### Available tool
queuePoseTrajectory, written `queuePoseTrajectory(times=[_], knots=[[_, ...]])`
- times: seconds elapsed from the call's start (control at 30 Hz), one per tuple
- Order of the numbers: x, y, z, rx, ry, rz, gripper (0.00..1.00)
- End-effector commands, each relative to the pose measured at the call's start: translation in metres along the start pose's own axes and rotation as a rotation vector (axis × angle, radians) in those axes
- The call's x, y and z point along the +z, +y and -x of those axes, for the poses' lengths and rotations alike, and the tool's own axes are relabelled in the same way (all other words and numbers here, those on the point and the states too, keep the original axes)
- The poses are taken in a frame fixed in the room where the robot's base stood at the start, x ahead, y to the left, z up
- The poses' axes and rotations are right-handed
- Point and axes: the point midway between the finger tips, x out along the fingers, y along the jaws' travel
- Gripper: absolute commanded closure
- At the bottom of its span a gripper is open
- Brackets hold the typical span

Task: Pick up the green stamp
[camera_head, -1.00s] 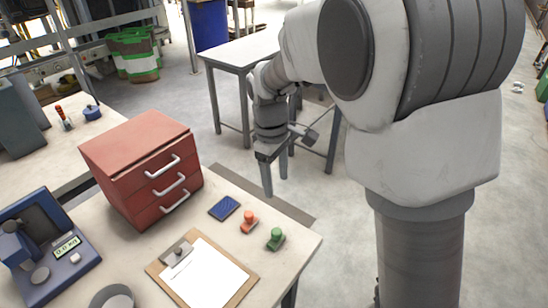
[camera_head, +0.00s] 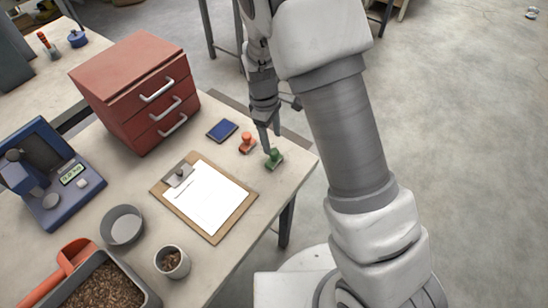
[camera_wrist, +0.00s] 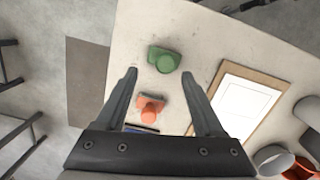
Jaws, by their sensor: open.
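The green stamp (camera_head: 273,158) stands on the table near its right corner in the head view. In the wrist view the green stamp (camera_wrist: 164,60) lies just beyond the fingertips, roughly midway between them. My gripper (camera_head: 268,137) is open and empty above the table, close to the green stamp and the orange stamp. In the wrist view my gripper (camera_wrist: 160,72) has its two fingers spread, with the orange stamp (camera_wrist: 151,107) showing between them, lower down. I cannot tell the exact height of the fingertips above the table.
The orange stamp (camera_head: 247,143) stands close to the green one. A blue ink pad (camera_head: 222,130), a clipboard (camera_head: 240,222) with white paper and a red drawer cabinet (camera_head: 125,70) are nearby. A grey bowl (camera_head: 122,226), a pellet cup (camera_head: 172,262) and a blue scale (camera_head: 87,193) stand farther left.

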Motion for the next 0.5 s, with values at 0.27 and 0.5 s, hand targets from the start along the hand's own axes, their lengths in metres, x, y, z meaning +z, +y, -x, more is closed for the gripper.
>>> queuePoseTrajectory(times=[0.27,0.5], knots=[[0.006,-0.010,-0.034,-0.003,-0.005,0.001,0.30],[0.004,-0.008,-0.052,0.000,0.000,0.001,0.30]])
